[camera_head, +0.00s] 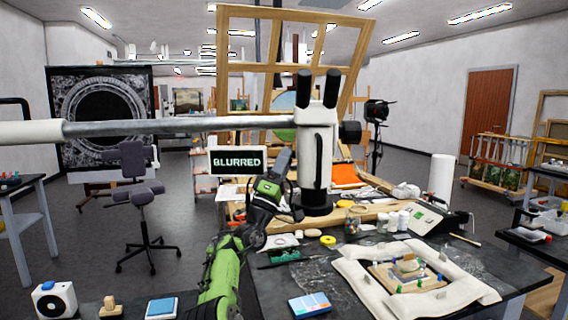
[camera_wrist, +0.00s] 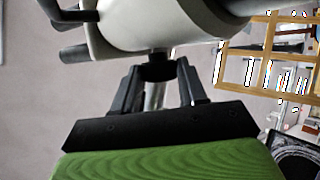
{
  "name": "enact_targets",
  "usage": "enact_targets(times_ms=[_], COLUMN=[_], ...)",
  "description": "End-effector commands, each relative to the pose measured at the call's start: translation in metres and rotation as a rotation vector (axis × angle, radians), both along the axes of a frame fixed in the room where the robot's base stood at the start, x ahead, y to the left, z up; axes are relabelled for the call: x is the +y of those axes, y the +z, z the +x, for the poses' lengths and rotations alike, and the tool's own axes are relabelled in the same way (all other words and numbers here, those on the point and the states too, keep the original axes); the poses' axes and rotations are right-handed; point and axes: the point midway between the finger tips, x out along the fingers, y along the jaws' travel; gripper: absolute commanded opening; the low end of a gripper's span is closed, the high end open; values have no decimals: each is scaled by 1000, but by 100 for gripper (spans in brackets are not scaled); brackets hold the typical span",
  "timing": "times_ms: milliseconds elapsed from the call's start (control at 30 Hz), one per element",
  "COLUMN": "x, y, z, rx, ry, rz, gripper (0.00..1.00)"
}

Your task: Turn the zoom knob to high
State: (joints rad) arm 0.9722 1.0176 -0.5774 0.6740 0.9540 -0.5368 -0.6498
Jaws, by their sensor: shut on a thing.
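The microscope (camera_head: 320,140) is a white body with two black eyepieces, hung on a long metal boom over the bench. A black knob (camera_head: 350,131) stands out on its right side. In the wrist view my gripper (camera_wrist: 158,72) is shut on a small black knob (camera_wrist: 157,55) on the white microscope body (camera_wrist: 150,32), one finger on each side. In the head view my green arm reaches up to the left side of the microscope, and the fingertips are hard to make out. I cannot read any mark on the knob. A small screen (camera_head: 237,161) reads "BLURRED".
A white padded frame (camera_head: 355,270) with a small panel lies at the front right of the bench. Jars (camera_head: 393,221), a grey device (camera_head: 435,218) and a white roll (camera_head: 441,177) stand behind it. The boom (camera_head: 180,125) crosses above my arm.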

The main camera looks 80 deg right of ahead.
Motion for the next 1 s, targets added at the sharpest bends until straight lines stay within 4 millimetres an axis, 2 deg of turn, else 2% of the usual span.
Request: enact_targets(times_ms=[133, 167, 300, 667, 767, 1000], x=[0, 0, 0, 3, 11, 47], y=[0, 0, 0, -5, -17, -66], z=[0, 0, 0, 2, 5, 21], rx=[0, 0, 0, 0, 0, 2], ry=[-2, -2, -2, -2, -1, 0], rz=[1, 1, 2, 3, 4, 7], gripper=[11, 43, 65, 66, 66, 66])
